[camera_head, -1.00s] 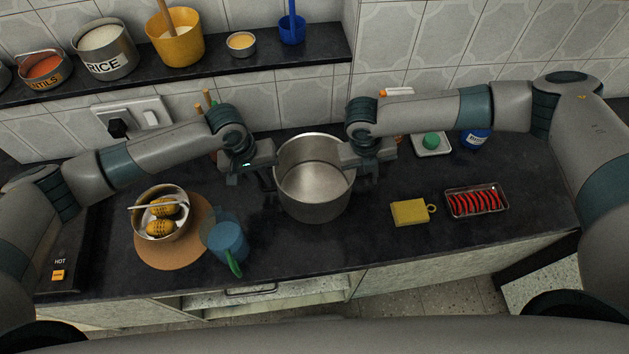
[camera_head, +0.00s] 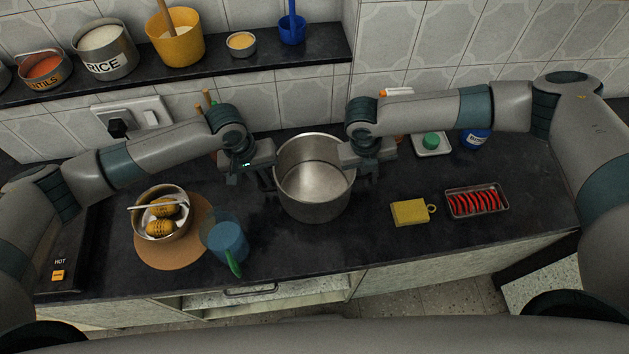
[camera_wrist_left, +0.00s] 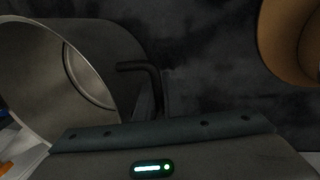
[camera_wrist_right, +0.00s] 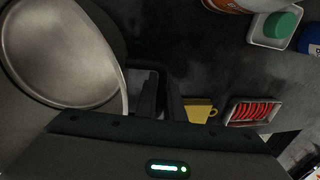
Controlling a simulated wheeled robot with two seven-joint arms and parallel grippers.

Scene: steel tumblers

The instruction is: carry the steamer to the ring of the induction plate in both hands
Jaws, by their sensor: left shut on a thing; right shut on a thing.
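The steamer (camera_head: 314,192) is a wide, empty steel pot in the middle of the dark counter, upright. I cannot tell whether it touches the counter. My left gripper (camera_head: 268,176) is shut on its left side and my right gripper (camera_head: 354,166) is shut on its right side; the fingers are partly hidden. The pot's wall shows in the left wrist view (camera_wrist_left: 60,75) and its inside in the right wrist view (camera_wrist_right: 60,50). The induction plate (camera_head: 62,286), dark with a HOT label and an orange mark, is at the far left, mostly behind my left arm; its ring is hidden.
Between pot and plate stand a blue jug (camera_head: 228,242) with a green handle and a steel bowl (camera_head: 183,224) of yellow items on a round board (camera_head: 168,259). Right of the pot lie a yellow block (camera_head: 409,211) and a tray of red slices (camera_head: 477,214).

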